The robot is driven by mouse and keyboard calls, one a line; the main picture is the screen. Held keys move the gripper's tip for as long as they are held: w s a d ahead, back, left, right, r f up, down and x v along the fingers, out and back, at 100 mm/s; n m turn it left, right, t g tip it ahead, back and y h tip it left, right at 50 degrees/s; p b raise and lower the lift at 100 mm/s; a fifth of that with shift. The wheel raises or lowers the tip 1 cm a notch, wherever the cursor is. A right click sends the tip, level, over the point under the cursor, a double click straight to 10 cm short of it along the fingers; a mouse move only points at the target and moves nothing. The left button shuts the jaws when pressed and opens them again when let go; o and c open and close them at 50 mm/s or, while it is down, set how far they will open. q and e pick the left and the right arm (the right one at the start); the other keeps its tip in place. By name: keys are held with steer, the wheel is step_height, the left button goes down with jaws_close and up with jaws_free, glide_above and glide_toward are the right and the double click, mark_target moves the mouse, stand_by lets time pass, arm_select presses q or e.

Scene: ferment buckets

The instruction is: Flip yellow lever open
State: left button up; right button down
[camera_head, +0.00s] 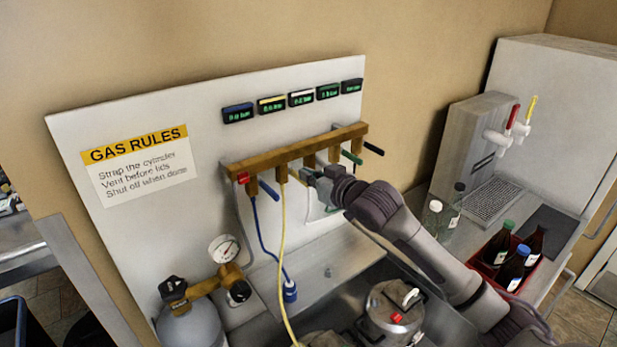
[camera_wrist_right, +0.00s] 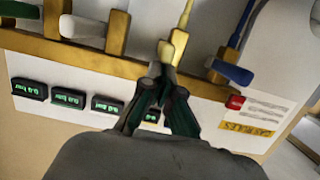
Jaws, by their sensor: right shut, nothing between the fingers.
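The brass manifold (camera_head: 300,150) runs across the white wall board, with coloured valve levers and hoses. The yellow hose (camera_head: 283,225) hangs from the second valve from the left; it also shows in the wrist view (camera_wrist_right: 186,14). The yellow valve (camera_wrist_right: 178,42) is just beyond my right fingertips. A pale yellow piece, seemingly the yellow lever (camera_wrist_right: 155,68), is at the fingertips, mostly hidden; I cannot tell its angle or whether they touch. My right gripper (camera_head: 308,176) is shut and empty at the manifold; it also shows in the wrist view (camera_wrist_right: 167,78). My left gripper is out of view.
The blue lever (camera_wrist_right: 231,71) and white lever (camera_wrist_right: 82,27) flank my right fingers. The green lever (camera_head: 352,157) and dark lever (camera_head: 373,148) stick out farther right. A lidded steel bucket (camera_head: 392,310) stands below my right arm, and a gas cylinder (camera_head: 190,325) at left.

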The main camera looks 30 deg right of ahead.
steer(key=shift+f+t+b, duration=0.3)
steer(key=shift+b, duration=0.05)
steer(key=shift+s+f+t+b, duration=0.1)
steer(key=shift+f+t+b, duration=0.3)
steer(key=shift+t+b, duration=0.9)
arm_select(q)
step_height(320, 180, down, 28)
steer(key=b, duration=2.4)
arm_select(e)
steer(key=w+f+t+y, duration=0.1)
steer(key=w+f+t, duration=0.2)
steer(key=f+t, duration=0.4)
steer(key=shift+w+a+f, duration=0.2)
steer(key=shift+f, duration=0.6)
